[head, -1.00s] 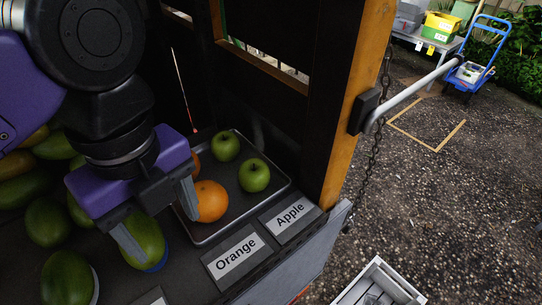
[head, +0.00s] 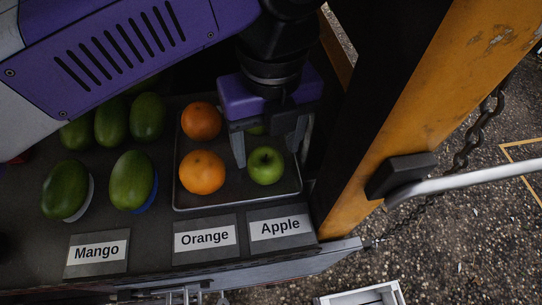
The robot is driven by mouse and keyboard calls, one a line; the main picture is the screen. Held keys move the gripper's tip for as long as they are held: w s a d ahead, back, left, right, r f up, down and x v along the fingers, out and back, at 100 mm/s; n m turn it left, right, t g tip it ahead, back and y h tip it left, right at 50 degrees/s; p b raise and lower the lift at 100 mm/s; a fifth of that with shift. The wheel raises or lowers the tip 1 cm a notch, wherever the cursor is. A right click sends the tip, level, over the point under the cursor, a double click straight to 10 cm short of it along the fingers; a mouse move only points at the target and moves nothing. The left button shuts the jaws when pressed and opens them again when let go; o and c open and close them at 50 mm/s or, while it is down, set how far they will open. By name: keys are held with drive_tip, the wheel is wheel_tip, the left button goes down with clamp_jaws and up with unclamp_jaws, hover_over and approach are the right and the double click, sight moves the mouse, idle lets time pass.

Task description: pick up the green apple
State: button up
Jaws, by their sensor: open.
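A green apple (head: 266,167) sits at the front right of a dark metal tray (head: 232,200), behind the Apple label. A second green apple (head: 256,130) lies behind it, mostly hidden by my gripper. My gripper (head: 268,158) points down over the right part of the tray. Its fingers are apart, one to the left of the front apple and one at its right rear. I cannot tell whether either finger touches an apple. Nothing is seen held.
Two oranges (head: 202,172) (head: 201,121) lie in the tray's left half, close to the left finger. Several mangoes (head: 131,181) lie further left. An orange-brown post (head: 420,100) and a metal bar (head: 470,182) stand right of the tray. Labels (head: 281,228) line the front edge.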

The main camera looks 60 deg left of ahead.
sight(266, 157)
drive_tip(key=shift+s+a+f+p, duration=0.1)
drive_tip(key=shift+f+p, duration=0.95)
drive_tip(key=shift+f, duration=1.55)
drive_tip(key=c, duration=1.3)
